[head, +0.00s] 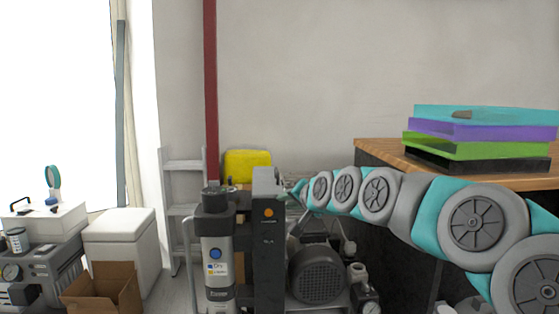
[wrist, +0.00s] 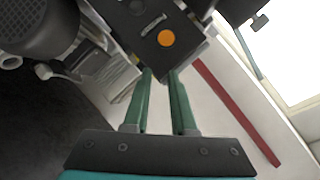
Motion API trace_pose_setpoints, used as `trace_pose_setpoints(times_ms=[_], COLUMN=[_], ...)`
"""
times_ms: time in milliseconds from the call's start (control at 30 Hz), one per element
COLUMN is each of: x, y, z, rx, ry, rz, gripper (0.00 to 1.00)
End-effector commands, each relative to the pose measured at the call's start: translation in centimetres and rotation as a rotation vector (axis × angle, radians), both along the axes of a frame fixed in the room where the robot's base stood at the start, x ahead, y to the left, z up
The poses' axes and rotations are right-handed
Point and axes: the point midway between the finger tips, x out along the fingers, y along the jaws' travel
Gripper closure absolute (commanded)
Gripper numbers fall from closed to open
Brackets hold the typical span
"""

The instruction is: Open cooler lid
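A white box-shaped cooler (head: 122,262) stands on the floor at the left in the head view. Its flat white lid (head: 120,224) looks shut. My gripper (head: 297,189) is well to the right of the cooler, behind the dark top of a compressor unit that partly hides it. In the wrist view, the two green fingers (wrist: 160,72) are apart with an empty gap between them. The fingertips reach toward the compressor's dark housing; I cannot tell if they touch. The cooler is not clearly seen in the wrist view.
The compressor (head: 268,240) with its filter canister (head: 216,255) stands between my gripper and the cooler. An open cardboard box (head: 103,290) sits before the cooler. Another compressor (head: 40,275) is at far left. A grey ladder (head: 182,210) leans behind. A wooden table (head: 385,152) is right.

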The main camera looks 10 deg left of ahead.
Motion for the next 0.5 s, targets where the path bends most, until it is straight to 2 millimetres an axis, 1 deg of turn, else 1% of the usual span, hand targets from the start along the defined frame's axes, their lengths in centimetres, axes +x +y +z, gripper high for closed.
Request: trace_pose_setpoints(times_ms=[33, 100, 200, 233, 300, 400, 500], x=[1.8, 3.9, 6.3, 6.8, 7.3, 7.3, 7.9], y=[0.4, 0.4, -0.1, -0.2, 0.0, 0.2, 0.8], z=[1.9, 3.7, 5.3, 5.4, 5.6, 5.9, 5.7], rx=[0.050, 0.112, 0.172, 0.183, 0.195, 0.201, 0.198], ry=[-0.025, -0.065, -0.101, -0.106, -0.112, -0.117, -0.116], rz=[-0.022, -0.058, -0.096, -0.104, -0.110, -0.111, -0.107], gripper=[0.75, 0.75, 0.75, 0.75, 0.75, 0.75, 0.75])
